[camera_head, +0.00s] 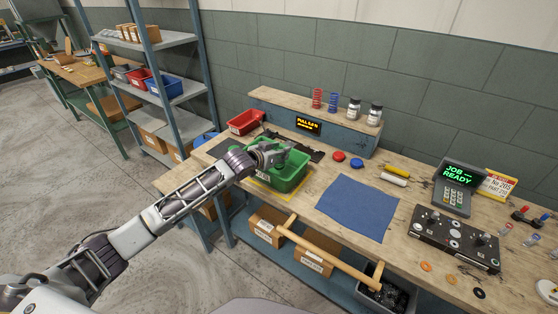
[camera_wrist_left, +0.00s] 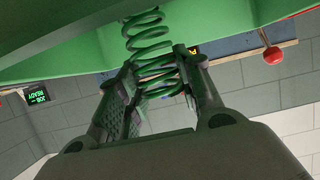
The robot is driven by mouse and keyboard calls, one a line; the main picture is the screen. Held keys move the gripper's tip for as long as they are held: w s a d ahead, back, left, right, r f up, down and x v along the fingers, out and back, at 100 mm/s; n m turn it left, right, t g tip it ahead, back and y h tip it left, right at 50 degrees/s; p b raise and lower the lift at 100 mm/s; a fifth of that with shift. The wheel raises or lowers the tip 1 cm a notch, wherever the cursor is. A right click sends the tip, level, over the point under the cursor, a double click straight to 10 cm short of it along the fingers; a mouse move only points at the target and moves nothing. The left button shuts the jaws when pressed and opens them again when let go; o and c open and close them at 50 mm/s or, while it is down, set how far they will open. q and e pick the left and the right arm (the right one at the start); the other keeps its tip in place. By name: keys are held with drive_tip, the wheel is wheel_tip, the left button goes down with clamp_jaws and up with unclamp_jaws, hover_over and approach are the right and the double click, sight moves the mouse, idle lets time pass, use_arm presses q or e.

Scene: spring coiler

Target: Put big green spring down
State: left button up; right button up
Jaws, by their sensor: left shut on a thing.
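The big green spring (camera_wrist_left: 147,32) stands out between the fingers of my left gripper (camera_wrist_left: 155,68) in the left wrist view. The gripper is shut on its coils. In the head view my left gripper (camera_head: 276,153) is over the green bin (camera_head: 289,179), and the spring cannot be made out there. The green bin wall (camera_wrist_left: 225,22) fills the top of the left wrist view, behind the spring. Whether the spring touches the bin cannot be told. My right gripper is not in view.
A red bin (camera_head: 245,122) stands behind and left of the green bin. A blue mat (camera_head: 358,208) lies empty to the right. A control box (camera_head: 452,238) and a "JOB READY" display (camera_head: 458,177) stand further right. A shelf (camera_head: 270,97) at the back holds red springs (camera_head: 317,98) and jars.

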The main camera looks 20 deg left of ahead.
use_arm(q)
wheel_tip(320, 180, down, 3)
drive_tip(key=shift+f, duration=0.3)
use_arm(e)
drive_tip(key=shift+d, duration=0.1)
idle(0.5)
use_arm(q)
drive_tip(key=shift+f, duration=0.15)
